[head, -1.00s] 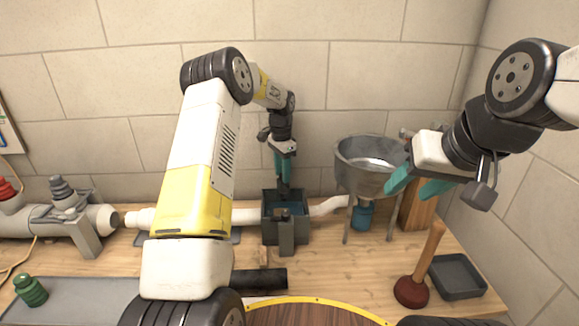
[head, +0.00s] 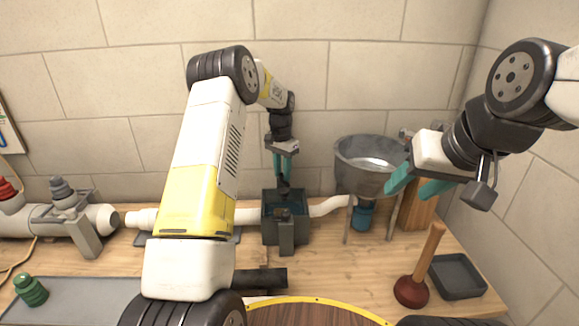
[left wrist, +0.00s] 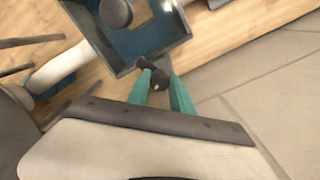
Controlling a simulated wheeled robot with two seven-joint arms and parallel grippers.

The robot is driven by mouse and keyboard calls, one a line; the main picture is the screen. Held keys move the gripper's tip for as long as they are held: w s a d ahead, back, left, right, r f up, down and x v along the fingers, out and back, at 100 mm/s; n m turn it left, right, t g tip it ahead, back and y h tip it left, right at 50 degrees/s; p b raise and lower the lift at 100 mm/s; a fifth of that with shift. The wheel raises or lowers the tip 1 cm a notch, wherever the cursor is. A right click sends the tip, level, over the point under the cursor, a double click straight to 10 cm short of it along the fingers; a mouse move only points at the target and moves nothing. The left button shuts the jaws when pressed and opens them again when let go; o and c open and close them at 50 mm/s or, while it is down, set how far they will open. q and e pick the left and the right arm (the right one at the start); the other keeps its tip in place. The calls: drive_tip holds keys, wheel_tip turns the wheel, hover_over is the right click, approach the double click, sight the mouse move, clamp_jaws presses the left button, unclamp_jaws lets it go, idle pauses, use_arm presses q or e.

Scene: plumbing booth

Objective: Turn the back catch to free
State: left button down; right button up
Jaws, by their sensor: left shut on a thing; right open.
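A dark grey box (head: 270,232) with blue inside stands on the bench in line with the white pipe. Its near side carries a dark upright catch (head: 287,232). The back catch (left wrist: 161,80) is a small dark piece at the box's far edge, seen close in the left wrist view. My left gripper (head: 284,178) points down behind the box with its teal fingers shut on the back catch. The fingers (left wrist: 160,90) cover part of it, so its exact angle is unclear. My right gripper (head: 418,188) is open and empty, high beside the metal funnel.
A metal funnel (head: 368,160) on legs stands right of the box, with a blue part (head: 364,214) beneath. A plunger (head: 411,290) and a dark tray (head: 457,276) are at the right. A grey pipe fitting (head: 65,215) is at the left. The tiled wall is close behind.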

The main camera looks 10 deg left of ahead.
use_arm(q)
drive_tip(key=n, duration=0.3)
drive_tip(key=shift+n, duration=0.4)
drive_tip(key=n, duration=0.3)
drive_tip(key=shift+n, duration=0.3)
drive_tip(key=n, duration=0.6)
drive_tip(key=shift+d, duration=0.1)
drive_tip(key=shift+n, duration=0.3)
drive_tip(key=c, duration=1.1)
unclamp_jaws()
